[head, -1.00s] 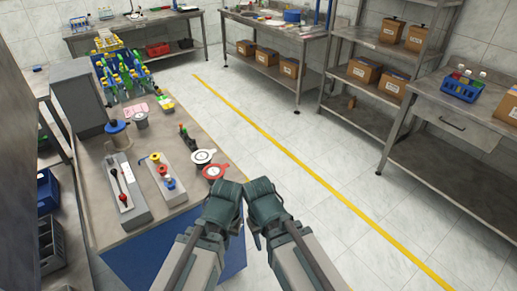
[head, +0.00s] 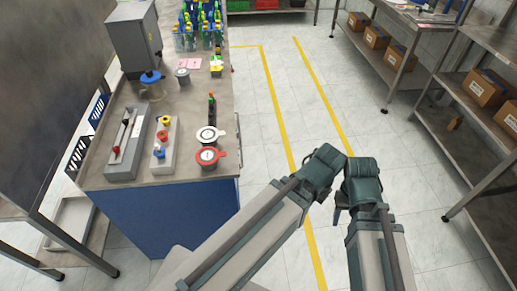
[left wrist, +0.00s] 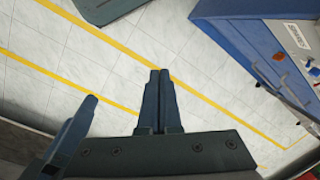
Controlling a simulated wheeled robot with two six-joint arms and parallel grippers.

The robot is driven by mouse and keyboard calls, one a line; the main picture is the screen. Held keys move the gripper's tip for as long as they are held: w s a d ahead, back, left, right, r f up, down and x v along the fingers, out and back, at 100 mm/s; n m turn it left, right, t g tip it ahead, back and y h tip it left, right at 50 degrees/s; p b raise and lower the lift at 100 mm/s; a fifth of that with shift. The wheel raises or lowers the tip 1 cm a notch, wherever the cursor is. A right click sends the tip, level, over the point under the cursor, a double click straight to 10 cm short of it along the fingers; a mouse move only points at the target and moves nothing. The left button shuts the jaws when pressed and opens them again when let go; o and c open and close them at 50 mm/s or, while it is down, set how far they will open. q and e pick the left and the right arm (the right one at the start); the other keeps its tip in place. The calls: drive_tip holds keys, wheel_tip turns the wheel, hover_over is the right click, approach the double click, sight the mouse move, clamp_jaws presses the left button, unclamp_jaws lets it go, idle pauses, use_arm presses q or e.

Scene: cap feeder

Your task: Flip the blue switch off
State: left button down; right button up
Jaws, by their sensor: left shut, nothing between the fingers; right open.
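A small blue knob (head: 158,153), which looks like the blue switch, sits at the near end of a light grey box (head: 162,160) on the bench. A red and a yellow knob stand behind it on the same box. Its exact position, on or off, is too small to tell. My left gripper (head: 325,165) is right of the bench, over the floor, well apart from the box. In the left wrist view its fingers (left wrist: 160,82) are together and empty. My right gripper (head: 362,177) is beside it, farther right, open; its fingertips are mostly hidden.
The bench top (head: 190,172) also bears a grey lever box (head: 126,150), a red-rimmed round pot (head: 208,156), a white-rimmed one (head: 208,135) and a grey cabinet (head: 133,40). Shelves (head: 480,130) stand at right. Open floor with yellow lines lies between.

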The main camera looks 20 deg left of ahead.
use_arm(q)
drive_tip(key=shift+w+d, duration=0.2)
drive_tip(key=shift+d, duration=0.05)
use_arm(e)
drive_tip(key=shift+w+d, duration=0.2)
drive_tip(key=shift+d, duration=0.1)
use_arm(q)
drive_tip(key=w+a+r+m+y, duration=0.1)
drive_tip(key=w+a+m, duration=0.2)
drive_tip(key=a, duration=0.5)
drive_tip(key=w+a+r+m+y+p, duration=0.1)
drive_tip(key=w+a+r+m+y, duration=0.1)
drive_tip(key=w+a, duration=0.4)
drive_tip(key=w+a+r+m+t+y+p, duration=0.1)
drive_tip(key=w+a+r+m, duration=0.1)
drive_tip(key=w+a, duration=0.3)
drive_tip(key=a+m, duration=0.1)
drive_tip(key=a, duration=0.3)
drive_tip(key=shift+w+a+m+y, duration=0.15)
drive_tip(key=shift+a+m+y, duration=0.15)
drive_tip(key=shift+a+m, duration=0.1)
use_arm(e)
wheel_tip(320, 180, up, 2)
drive_tip(key=shift+r, duration=0.15)
use_arm(q)
drive_tip(key=shift+f, duration=0.1)
